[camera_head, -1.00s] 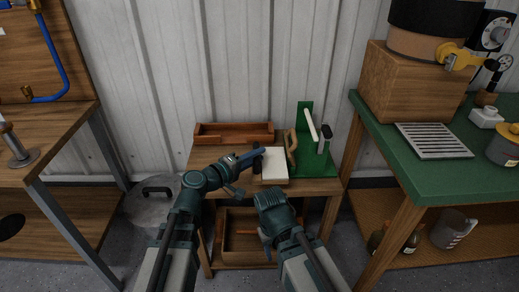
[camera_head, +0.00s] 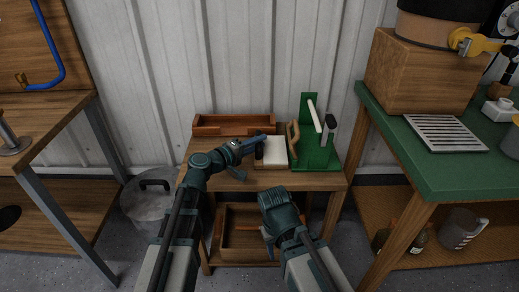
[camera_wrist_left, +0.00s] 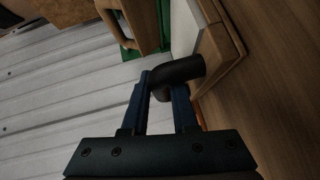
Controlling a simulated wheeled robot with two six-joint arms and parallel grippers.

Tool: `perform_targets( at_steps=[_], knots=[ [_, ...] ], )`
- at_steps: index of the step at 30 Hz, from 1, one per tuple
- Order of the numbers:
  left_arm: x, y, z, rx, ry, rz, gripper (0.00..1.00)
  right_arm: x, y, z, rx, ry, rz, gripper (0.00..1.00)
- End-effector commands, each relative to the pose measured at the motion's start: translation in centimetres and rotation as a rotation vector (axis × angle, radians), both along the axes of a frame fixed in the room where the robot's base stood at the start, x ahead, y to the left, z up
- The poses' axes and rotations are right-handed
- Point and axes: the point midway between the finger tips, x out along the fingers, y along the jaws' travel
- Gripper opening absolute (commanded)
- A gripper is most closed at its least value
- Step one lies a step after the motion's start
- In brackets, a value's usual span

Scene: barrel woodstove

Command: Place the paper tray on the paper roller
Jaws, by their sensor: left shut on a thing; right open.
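The paper tray (camera_head: 275,152), a wooden tray with a white sheet or stack on top, is on or just above the small wooden table. My left gripper (camera_head: 260,146) comes from the left and is shut on the tray's dark handle. The left wrist view shows the fingers (camera_wrist_left: 163,88) around this curved black handle (camera_wrist_left: 182,70), with the tray (camera_wrist_left: 222,45) beside it. The paper roller (camera_head: 316,155), a green stand with a white bar and a wooden handle, stands just right of the tray. My right gripper (camera_head: 269,240) is open and low, in front of the table.
A long wooden box (camera_head: 234,124) lies at the table's back, against the corrugated wall. A drawer-like wooden box (camera_head: 245,228) is on the lower shelf. A green-topped bench (camera_head: 455,172) stands close on the right, and a wooden bench (camera_head: 45,122) on the left.

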Motion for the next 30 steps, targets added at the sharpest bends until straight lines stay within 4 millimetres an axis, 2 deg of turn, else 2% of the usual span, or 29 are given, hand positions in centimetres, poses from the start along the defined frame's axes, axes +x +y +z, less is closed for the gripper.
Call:
perform_targets(
  at_steps=[11,12,16,17,28,30],
  knots=[
    [-0.01,0.01,-0.40,0.000,0.000,0.000,0.00,0.00,0.02,-0.41,0.001,0.000,0.001,0.50],
    [-0.01,0.01,-0.32,0.000,0.000,0.000,0.30,0.00,0.02,-0.33,0.001,0.000,0.001,0.50],
    [-0.01,0.00,-0.26,0.000,0.000,0.000,0.54,0.00,0.02,-0.26,0.001,0.000,0.001,0.50],
    [-0.01,0.00,-0.26,0.000,0.000,0.000,0.57,0.00,0.02,-0.26,0.001,0.000,0.001,0.50],
    [-0.06,0.04,0.33,0.000,0.000,0.000,0.57,-0.01,0.01,0.32,0.000,0.000,0.000,0.50],
    [-0.91,0.82,0.27,0.000,0.000,0.001,0.57,0.00,0.01,0.27,0.000,0.000,0.000,0.50]
  ],
)
